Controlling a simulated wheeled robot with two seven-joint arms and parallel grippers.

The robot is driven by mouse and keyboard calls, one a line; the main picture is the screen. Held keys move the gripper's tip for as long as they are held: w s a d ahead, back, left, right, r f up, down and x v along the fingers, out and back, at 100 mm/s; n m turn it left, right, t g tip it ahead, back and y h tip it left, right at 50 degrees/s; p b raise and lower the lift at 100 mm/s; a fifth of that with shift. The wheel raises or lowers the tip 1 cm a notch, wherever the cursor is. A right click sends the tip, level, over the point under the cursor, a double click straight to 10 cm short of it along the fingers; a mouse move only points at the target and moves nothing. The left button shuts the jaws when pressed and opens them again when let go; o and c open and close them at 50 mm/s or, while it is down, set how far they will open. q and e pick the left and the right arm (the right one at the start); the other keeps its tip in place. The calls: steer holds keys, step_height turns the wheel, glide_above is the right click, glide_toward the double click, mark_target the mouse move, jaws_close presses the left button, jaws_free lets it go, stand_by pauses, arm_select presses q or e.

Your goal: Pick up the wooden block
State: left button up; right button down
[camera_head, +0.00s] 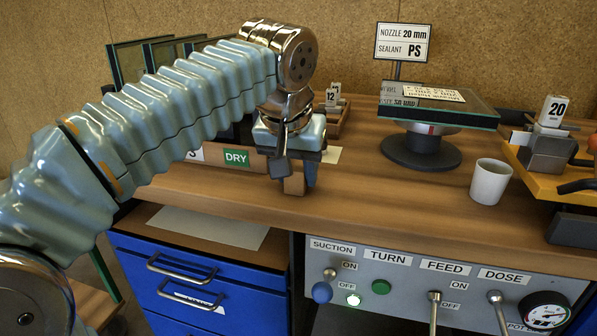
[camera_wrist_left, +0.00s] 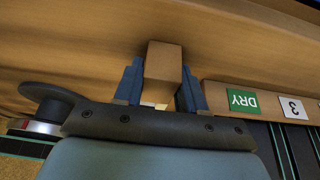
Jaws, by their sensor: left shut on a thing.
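The wooden block (camera_head: 294,185) is a small plain brown block near the front left of the bench top. My left gripper (camera_head: 297,172) points down and is shut on it, one finger on each side. In the left wrist view the block (camera_wrist_left: 163,63) sits between the two blue-grey fingers of my left gripper (camera_wrist_left: 160,88). I cannot tell whether its underside touches the bench. My right gripper is not in view.
A glass pane lies on a round dark stand (camera_head: 420,150). A white cup (camera_head: 490,181) and a yellow tray (camera_head: 553,180) stand to the right. Upright panes (camera_head: 128,62) are behind my left arm. Blue drawers (camera_head: 200,285) and a control panel (camera_head: 400,290) are below.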

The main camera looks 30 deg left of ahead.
mark_target(300, 162)
arm_select(q)
steer(key=shift+r, duration=0.15)
steer(key=shift+r, duration=0.3)
step_height(300, 162, up, 3)
steer(key=shift+d+r+p, duration=0.1)
steer(key=shift+p, duration=0.8)
steer(key=s+d+r+p, duration=0.3)
steer(key=s+d+r, duration=0.5)
steer(key=d, duration=0.3)
steer(key=shift+s+r, duration=0.2)
steer(key=shift+r, duration=0.3)
